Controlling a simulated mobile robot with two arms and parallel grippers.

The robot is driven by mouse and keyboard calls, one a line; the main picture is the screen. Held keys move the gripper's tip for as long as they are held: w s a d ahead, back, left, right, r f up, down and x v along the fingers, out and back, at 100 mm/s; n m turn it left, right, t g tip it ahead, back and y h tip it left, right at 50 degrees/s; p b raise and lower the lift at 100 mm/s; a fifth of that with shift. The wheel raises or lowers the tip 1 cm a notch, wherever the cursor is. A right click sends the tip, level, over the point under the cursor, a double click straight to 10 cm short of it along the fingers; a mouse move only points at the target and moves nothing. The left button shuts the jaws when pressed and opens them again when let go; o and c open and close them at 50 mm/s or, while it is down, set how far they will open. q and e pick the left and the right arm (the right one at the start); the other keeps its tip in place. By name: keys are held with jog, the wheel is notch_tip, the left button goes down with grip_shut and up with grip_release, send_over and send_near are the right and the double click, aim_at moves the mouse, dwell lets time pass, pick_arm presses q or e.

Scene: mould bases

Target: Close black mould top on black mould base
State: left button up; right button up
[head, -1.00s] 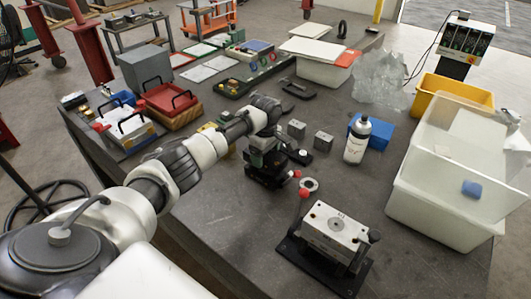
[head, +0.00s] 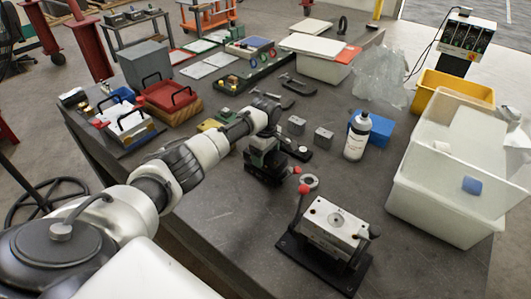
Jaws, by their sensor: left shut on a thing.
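My left gripper (head: 264,146) is at the far end of my left arm, over a dark mould (head: 264,172) near the middle of the table. It is shut on a dark part at the top of this mould, which looks like the black mould top. The fingertips and the join between top and base are small and partly hidden, so I cannot tell whether the two parts touch all round. A red knob (head: 297,170) shows at the mould's right side. My right gripper is not in view.
A silver mould block (head: 335,221) on a black plate, with a red-knobbed lever (head: 303,190), stands in front. Two small grey blocks (head: 323,138), a white bottle (head: 356,138) and a clear bin (head: 440,200) are to the right. The table's front left is clear.

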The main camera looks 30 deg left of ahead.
pick_arm(q)
jog(key=shift+f, duration=0.15)
dwell(0.3)
jog(key=o, duration=1.3)
jog(key=shift+o, duration=0.8)
jog(key=shift+s, duration=0.1)
